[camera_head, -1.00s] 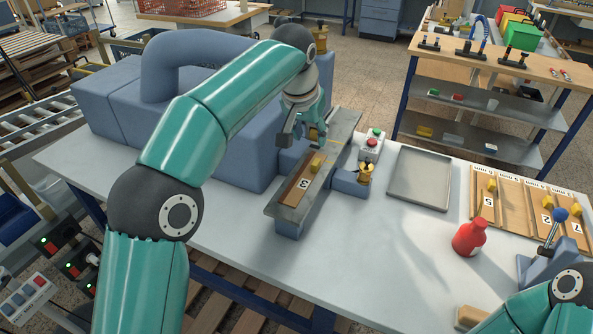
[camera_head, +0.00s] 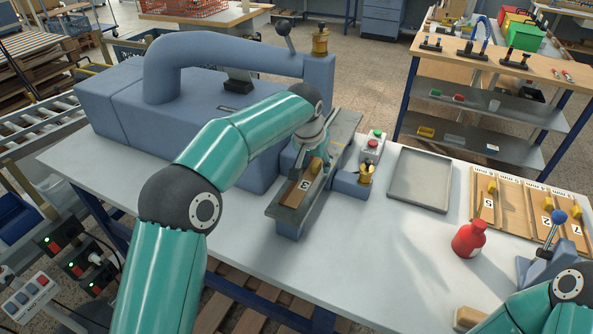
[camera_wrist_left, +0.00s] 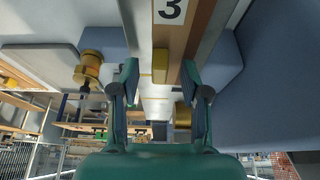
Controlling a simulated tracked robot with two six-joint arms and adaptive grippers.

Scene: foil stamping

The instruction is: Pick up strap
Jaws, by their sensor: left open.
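A brown strip with a white label "3" (camera_head: 291,197) lies along the narrow metal bed (camera_head: 284,212) of the blue-grey press. A small yellow block (camera_head: 316,166) sits on it. My left gripper (camera_head: 309,158) is low over the strip, near the block. In the left wrist view, my left gripper (camera_wrist_left: 159,82) has its fingers apart, with the yellow block (camera_wrist_left: 160,66) between them and the strip (camera_wrist_left: 172,34) just beyond. I cannot tell whether they touch it. My right gripper is out of view; only part of that arm shows at lower right.
The press (camera_head: 120,115) stands behind and left. A button box (camera_head: 372,145) and brass knob (camera_head: 366,172) are right of the bed. Farther right are an empty grey tray (camera_head: 420,180), a red bottle (camera_head: 469,239) and numbered wooden boards (camera_head: 512,205).

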